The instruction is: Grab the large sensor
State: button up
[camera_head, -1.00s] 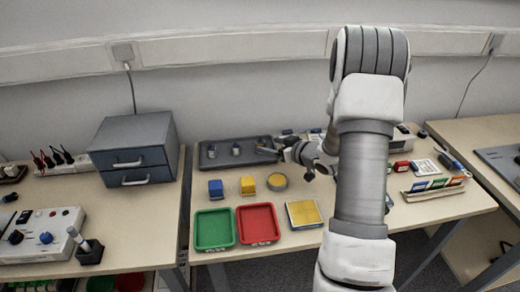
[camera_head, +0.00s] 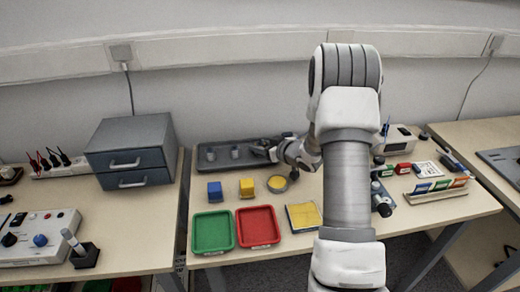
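A dark grey tray (camera_head: 222,164) lies at the back of the middle table. Two small grey cylinders stand on it, a left one (camera_head: 211,154) and a right one (camera_head: 235,152); they look like sensors. I cannot tell clearly which is the larger. My gripper (camera_head: 262,150) is over the right part of the tray, to the right of the right cylinder and apart from it. Its fingers are small and dark here, and I cannot tell whether they are open or hold anything. My arm hides part of the table's right half.
Blue (camera_head: 215,190) and yellow (camera_head: 247,187) blocks and a round yellow-topped dish (camera_head: 277,184) stand in front of the tray. Green (camera_head: 213,249) and red (camera_head: 258,244) bins are nearer. A drawer unit (camera_head: 132,150) stands left, a card rack (camera_head: 436,190) right.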

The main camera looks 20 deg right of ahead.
grip_shut()
